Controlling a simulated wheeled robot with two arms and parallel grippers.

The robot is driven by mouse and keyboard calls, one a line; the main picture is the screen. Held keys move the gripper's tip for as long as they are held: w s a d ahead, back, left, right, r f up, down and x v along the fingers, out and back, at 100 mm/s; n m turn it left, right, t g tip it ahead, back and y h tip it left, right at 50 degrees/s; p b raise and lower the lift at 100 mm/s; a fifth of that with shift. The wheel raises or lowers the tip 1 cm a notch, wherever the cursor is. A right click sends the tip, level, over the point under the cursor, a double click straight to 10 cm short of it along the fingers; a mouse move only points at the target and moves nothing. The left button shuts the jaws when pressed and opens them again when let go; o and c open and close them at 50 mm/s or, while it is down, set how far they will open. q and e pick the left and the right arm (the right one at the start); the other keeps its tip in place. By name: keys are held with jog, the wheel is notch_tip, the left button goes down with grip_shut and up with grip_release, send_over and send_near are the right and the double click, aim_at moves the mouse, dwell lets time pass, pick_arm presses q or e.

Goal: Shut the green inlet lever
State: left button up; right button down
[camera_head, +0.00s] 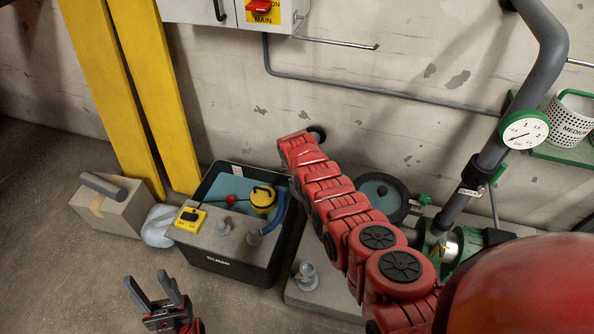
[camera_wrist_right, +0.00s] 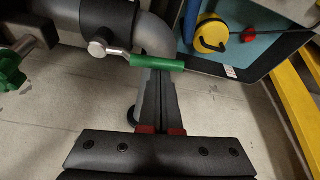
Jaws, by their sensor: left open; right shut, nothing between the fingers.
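The green inlet lever (camera_wrist_right: 157,63) shows in the right wrist view. It sticks out sideways from a dark valve body (camera_wrist_right: 107,18) on a grey pipe (camera_wrist_right: 152,35). My right gripper (camera_wrist_right: 155,75) is shut and empty, with its fingertips at the outer part of the green handle; I cannot tell whether they touch it. In the head view my red right arm crosses the middle and hides the lever and its gripper. My left gripper (camera_head: 154,290) is open and empty above the floor at the lower left, well away from the valve.
A black sump tank (camera_head: 228,268) holds water and a yellow pump (camera_head: 263,199). A grey pipe with a gauge (camera_head: 525,130) rises at the right. Another green handle (camera_wrist_right: 10,68) is at the left of the right wrist view. A cardboard box (camera_head: 112,212) stands left.

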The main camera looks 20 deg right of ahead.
jog(key=shift+s+a+r+n+y+p, duration=0.2)
jog(key=shift+s+n+p, duration=0.25)
jog(key=shift+p, duration=0.45)
jog(key=shift+s+a+r+n+y+p, duration=0.15)
jog(key=shift+s+n+p, duration=0.1)
jog(key=shift+n+p, duration=0.5)
jog(key=s+d+n+g+y+p, duration=0.1)
jog(key=s+n+y+p, duration=0.3)
jog(key=s+n, duration=0.5)
jog(key=d+n+p, duration=0.1)
jog(key=n, duration=0.2)
jog(key=shift+f+n+p, duration=0.3)
jog(key=shift+f, duration=0.05)
